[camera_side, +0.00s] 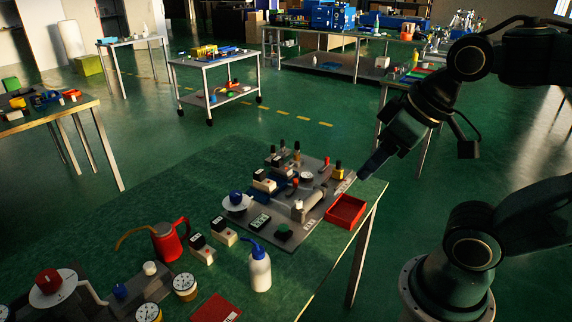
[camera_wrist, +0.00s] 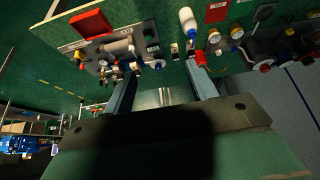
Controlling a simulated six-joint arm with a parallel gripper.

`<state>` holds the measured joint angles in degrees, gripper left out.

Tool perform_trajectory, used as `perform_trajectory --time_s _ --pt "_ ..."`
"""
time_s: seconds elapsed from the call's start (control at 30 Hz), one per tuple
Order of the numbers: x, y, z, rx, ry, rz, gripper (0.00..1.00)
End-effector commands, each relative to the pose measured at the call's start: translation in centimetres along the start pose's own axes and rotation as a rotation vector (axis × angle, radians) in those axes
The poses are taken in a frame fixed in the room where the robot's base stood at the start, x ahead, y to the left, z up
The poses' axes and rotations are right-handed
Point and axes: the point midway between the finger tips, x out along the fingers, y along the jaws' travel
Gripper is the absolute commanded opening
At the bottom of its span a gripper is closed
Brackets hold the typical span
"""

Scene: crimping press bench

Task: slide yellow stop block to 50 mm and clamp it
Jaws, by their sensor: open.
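My gripper (camera_side: 368,170) is above and just right of the block, pointing down and left. In the wrist view my gripper (camera_wrist: 161,68) has its two fingers wide apart with nothing between them.
A red tray (camera_side: 346,211) sits at the plate's right side. A white bottle with a blue spout (camera_side: 260,271) and a red kettle (camera_side: 170,241) stand in front of the press. Upright knobs and posts crowd the plate. The green bench (camera_side: 190,190) is clear behind left.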

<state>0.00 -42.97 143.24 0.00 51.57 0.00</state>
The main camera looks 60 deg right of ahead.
Motion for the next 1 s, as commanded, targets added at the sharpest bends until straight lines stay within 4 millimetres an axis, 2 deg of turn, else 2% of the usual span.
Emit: perform_trajectory --time_s 0.33,0.43,0.57,0.77,1.0 --pt "0.0 0.0 0.0 0.000 0.000 0.000 0.57" --pt "0.0 0.0 0.0 0.001 0.000 0.000 0.39" --pt "0.0 0.2 -0.5 0.016 -0.002 0.006 0.37" --pt "0.1 1.1 -2.7 0.085 -0.015 0.031 0.37" --pt "1.0 3.5 -7.5 0.235 -0.036 0.088 0.37"
